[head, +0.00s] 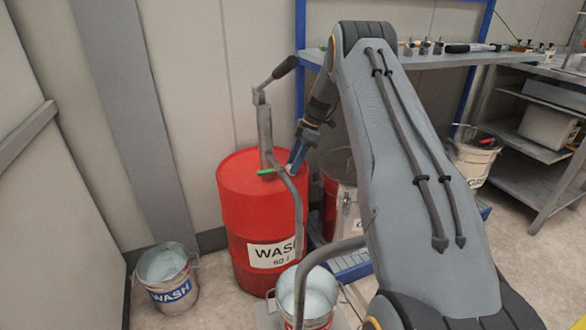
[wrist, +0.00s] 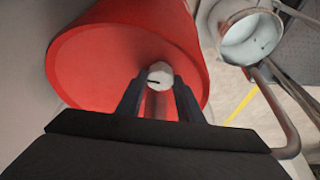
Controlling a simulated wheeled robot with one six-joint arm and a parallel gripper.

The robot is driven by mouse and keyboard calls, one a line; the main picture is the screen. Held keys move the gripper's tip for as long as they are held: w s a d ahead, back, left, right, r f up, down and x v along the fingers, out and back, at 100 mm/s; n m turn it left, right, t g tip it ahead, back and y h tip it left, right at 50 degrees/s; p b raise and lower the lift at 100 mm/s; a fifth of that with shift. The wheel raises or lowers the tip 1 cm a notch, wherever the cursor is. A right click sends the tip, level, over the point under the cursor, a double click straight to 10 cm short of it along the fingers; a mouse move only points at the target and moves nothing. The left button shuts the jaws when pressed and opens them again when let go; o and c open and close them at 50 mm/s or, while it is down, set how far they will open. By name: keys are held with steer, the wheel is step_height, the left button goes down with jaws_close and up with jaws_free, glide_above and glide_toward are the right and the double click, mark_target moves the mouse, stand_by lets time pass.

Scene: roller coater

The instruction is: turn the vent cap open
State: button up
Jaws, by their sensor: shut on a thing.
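The red WASH drum (head: 238,200) stands against the wall with a hand pump (head: 265,130) rising from its top. The vent cap (wrist: 160,72) is a small pale round cap with a dark mark, on the drum's red top (wrist: 100,75) in the wrist view. My gripper (wrist: 159,84) is shut on the cap, one dark finger on each side of it. In the head view my gripper (head: 292,170) reaches down to the drum top beside the pump's column; its fingers largely hide the cap there.
A small green piece (head: 266,171) shows by the pump column. The pump's curved pipe (head: 297,205) runs down to an open bucket (head: 306,290) in front of the drum. A WASH bucket (head: 166,277) stands left. A shelf (head: 430,60) and another drum (head: 340,195) stand right.

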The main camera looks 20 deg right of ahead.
steer(key=shift+n+g+b, duration=0.3)
steer(key=shift+n+b, duration=0.25)
steer(key=shift+n, duration=0.25)
steer(key=o, duration=1.1)
steer(key=shift+c, duration=0.2)
